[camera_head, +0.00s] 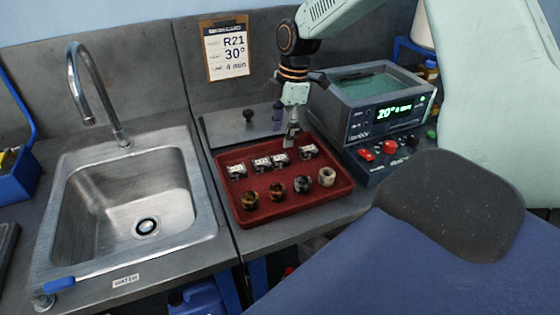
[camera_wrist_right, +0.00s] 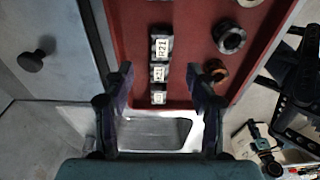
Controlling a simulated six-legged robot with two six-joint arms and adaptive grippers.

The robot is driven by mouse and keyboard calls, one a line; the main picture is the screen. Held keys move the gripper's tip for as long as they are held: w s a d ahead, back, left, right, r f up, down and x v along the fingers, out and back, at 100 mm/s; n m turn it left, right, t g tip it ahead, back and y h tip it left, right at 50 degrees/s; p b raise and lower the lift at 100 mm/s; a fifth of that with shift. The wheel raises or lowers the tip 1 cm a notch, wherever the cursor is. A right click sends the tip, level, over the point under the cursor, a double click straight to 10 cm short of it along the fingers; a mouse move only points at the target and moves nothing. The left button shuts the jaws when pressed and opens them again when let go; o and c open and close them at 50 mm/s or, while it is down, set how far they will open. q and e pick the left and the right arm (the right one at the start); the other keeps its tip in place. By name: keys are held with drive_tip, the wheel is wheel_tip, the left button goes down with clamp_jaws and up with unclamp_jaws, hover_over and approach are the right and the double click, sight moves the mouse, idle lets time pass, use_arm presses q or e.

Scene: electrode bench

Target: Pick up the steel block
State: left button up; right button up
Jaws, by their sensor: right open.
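Several small metal blocks with white labels stand in the back row of the red tray (camera_head: 235,214): one at the left (camera_head: 237,172), a close pair in the middle and one at the right (camera_head: 309,152). I cannot tell which one is the steel block. My right gripper (camera_head: 292,138) hangs over the tray's back edge, above the row. In the right wrist view the gripper (camera_wrist_right: 162,90) is open and empty. A block labelled R21 (camera_wrist_right: 161,48) lies ahead of the fingers, with smaller-looking labelled blocks in line between them. My left gripper is out of view.
Several round pieces, one a pale ring (camera_head: 327,177), fill the tray's front row. A lit bath unit (camera_head: 385,98) and a control box with red knobs (camera_head: 395,152) stand right of the tray. A sink (camera_head: 135,205) is left. A card (camera_head: 226,50) reads R21, 30°, 4 min.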

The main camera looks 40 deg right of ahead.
sight(280, 157)
drive_tip(key=f, duration=0.7)
drive_tip(key=shift+a+f, duration=0.3)
drive_tip(key=shift+a, duration=0.1)
clamp_jaws()
